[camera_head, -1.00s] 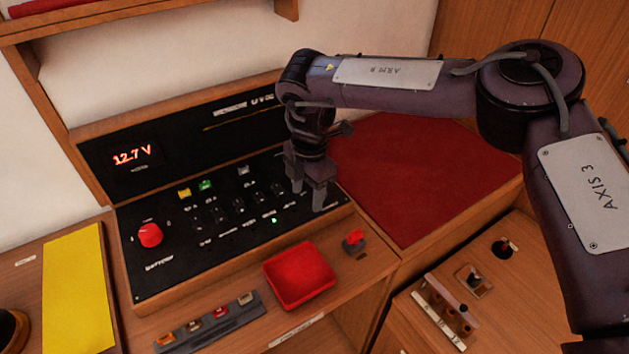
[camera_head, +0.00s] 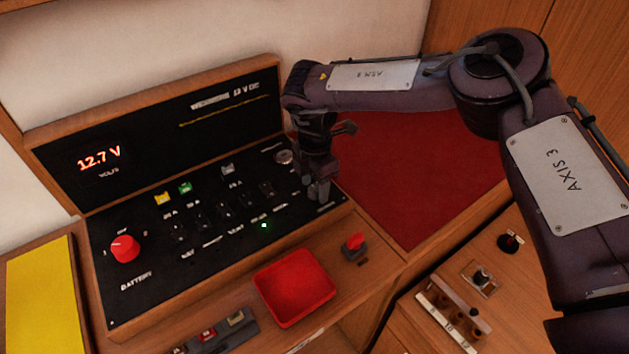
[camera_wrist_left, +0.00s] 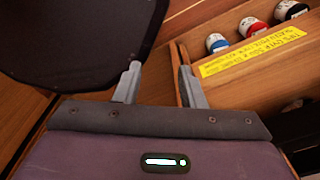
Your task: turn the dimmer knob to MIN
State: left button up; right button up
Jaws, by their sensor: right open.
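A round silver-grey knob (camera_head: 284,157), likely the dimmer, sits at the right end of the black switch panel (camera_head: 140,290). Its pointer and the MIN mark are too small to read. My right gripper (camera_head: 318,190) points down over the panel's right end, just right of and nearer than the knob. It is open, with nothing seen between its fingers, and looks apart from the knob. My left gripper (camera_wrist_left: 160,84) shows only in the left wrist view, open and empty, away from the panel.
The panel carries a red battery knob (camera_head: 125,248), several switches and a lit 12.7 V display (camera_head: 99,158). Bottles (camera_wrist_left: 252,26) stand in a wooden rack in the left wrist view.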

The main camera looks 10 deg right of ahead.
jog(key=shift+s, duration=0.1)
jog(key=c, duration=1)
pick_arm(q)
jog(key=shift+w, duration=0.2)
pick_arm(e)
jog(key=shift+o, duration=0.2)
